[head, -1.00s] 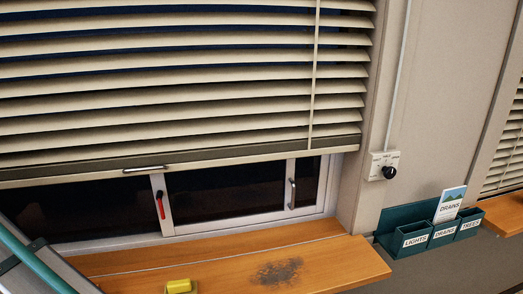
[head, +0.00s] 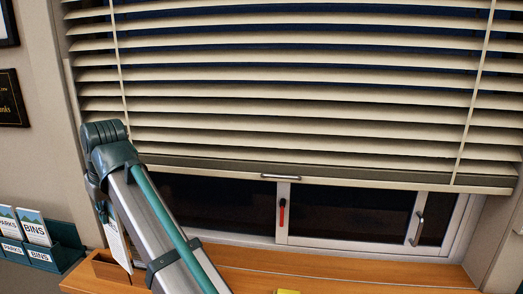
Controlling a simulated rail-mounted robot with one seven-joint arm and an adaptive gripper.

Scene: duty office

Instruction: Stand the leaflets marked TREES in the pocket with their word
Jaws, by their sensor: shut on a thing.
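My gripper (head: 102,208) is at the left, at the end of my arm, mostly hidden behind the wrist. It is shut on a white leaflet or thin stack (head: 118,245), which hangs steeply, slightly tilted, at the wooden box on the sill. I cannot read its word, nor tell whether its lower end is inside the box or in front of it. The pocket marked TREES is out of the present view.
A wooden box (head: 104,266) stands at the sill's left end (head: 235,256). Left of it, a green rack holds PARKS leaflets (head: 10,222) and BINS leaflets (head: 34,228). A yellow thing (head: 288,292) lies at the bottom edge.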

